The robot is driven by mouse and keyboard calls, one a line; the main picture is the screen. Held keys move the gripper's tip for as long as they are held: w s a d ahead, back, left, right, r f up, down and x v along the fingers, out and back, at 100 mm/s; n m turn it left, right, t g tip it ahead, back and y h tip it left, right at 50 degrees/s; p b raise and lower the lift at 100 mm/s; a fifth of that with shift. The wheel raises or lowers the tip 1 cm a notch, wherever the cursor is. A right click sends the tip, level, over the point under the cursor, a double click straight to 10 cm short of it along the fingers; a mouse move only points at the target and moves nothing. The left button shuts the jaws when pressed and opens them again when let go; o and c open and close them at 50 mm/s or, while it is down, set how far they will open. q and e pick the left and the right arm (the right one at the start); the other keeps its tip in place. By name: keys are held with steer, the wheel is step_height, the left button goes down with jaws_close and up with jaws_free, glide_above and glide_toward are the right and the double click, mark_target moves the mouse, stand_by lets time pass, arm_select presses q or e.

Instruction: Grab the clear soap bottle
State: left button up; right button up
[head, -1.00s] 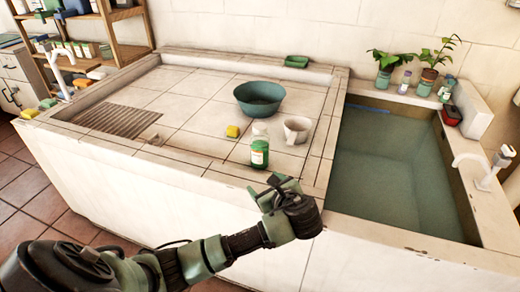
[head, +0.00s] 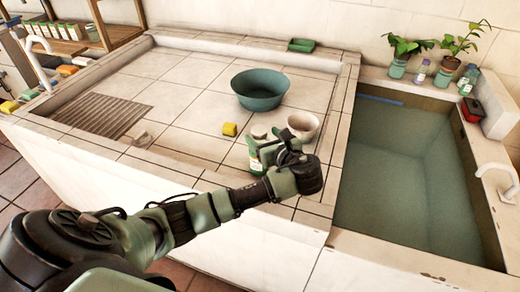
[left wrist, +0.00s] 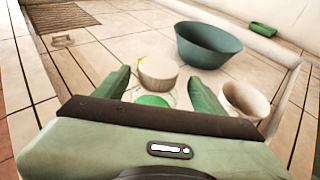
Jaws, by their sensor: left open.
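The clear soap bottle (head: 254,160) stands upright on the tiled counter, with a green cap and a green-and-white label. My left gripper hides part of it in the head view. In the left wrist view its green cap (left wrist: 152,100) shows from above between the fingers, with a clear outline around it. My left gripper (head: 284,150) is open over the bottle, one finger on each side in the left wrist view (left wrist: 159,92). Contact cannot be told. My right gripper is not in view.
The water-filled sink (head: 400,170) lies right; open tiles lie left.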

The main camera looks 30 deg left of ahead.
arm_select(q)
steer(key=shift+w+a, duration=0.1)
steer(key=shift+a, duration=0.3)
steer(key=x, duration=0.4)
steer(key=shift+a+f, duration=0.1)
steer(key=shift+f, duration=0.3)
steer(key=shift+w+a+f, duration=0.1)
steer(key=shift+w+a, duration=0.1)
jaws_close()
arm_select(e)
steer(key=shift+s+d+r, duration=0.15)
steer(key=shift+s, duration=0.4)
